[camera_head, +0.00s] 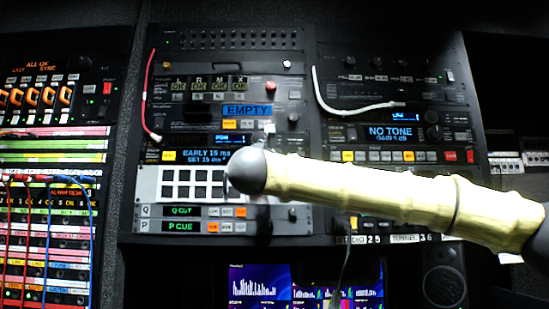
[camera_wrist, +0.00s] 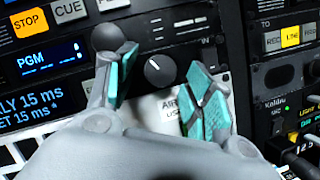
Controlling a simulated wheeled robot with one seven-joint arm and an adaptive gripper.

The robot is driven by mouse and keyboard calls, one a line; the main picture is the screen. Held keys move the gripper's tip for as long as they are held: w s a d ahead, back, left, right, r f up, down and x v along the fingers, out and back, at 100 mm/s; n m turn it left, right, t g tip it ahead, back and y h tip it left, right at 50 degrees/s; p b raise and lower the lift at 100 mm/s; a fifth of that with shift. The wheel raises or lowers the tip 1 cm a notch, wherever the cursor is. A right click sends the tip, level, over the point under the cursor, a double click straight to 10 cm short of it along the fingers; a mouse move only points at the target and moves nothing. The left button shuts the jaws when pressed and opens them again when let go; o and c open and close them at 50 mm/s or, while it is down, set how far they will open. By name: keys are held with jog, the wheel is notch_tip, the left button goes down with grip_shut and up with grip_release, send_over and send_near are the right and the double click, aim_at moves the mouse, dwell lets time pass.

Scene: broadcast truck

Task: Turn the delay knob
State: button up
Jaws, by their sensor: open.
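A round black knob with a white pointer line (camera_wrist: 159,70) sits on the dark panel right of the blue delay display (camera_wrist: 30,105), whose visible text ends in "LY 15 ms". In the head view the display (camera_head: 203,154) reads "EARLY 15 ms, SET 15 ms". My gripper (camera_wrist: 162,60) is open, with one teal-padded finger on each side of the knob. I cannot tell whether either finger touches it. In the head view my arm covers the area right of the display, so the knob and most of the gripper are hidden.
A PGM display (camera_wrist: 48,62) and STOP and CUE buttons are up left. Patch cables (camera_head: 50,185) hang on the left rack. A white cable (camera_head: 350,108) loops on the upper right panel.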

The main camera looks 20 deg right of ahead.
jog(key=v, duration=1.1)
jog(key=shift+s, duration=0.3)
jog(key=shift+f, duration=0.15)
